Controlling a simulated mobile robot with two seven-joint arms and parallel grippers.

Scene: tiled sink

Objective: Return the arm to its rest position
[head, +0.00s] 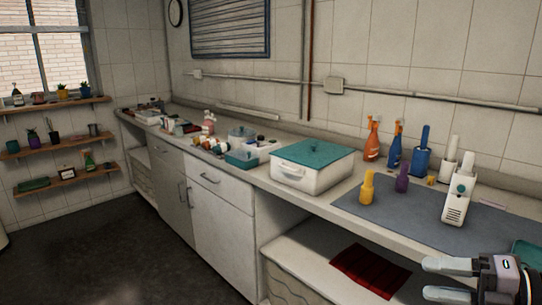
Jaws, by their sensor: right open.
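My right gripper (448,279) shows at the bottom right corner, pointing left. Its two pale fingers are apart with nothing between them. It is in front of the counter's near edge, beside the open shelf space below the counter. Only the gripper and a bit of the wrist show; the rest of the right arm is outside the picture. My left gripper is not in the picture.
A long counter (345,220) runs along the tiled wall. On its grey mat (395,212) stand several bottles and a white device (459,198). A white box with a teal lid (312,153) stands left of the mat. A dark red cloth (371,270) lies on the lower shelf. The floor at left is clear.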

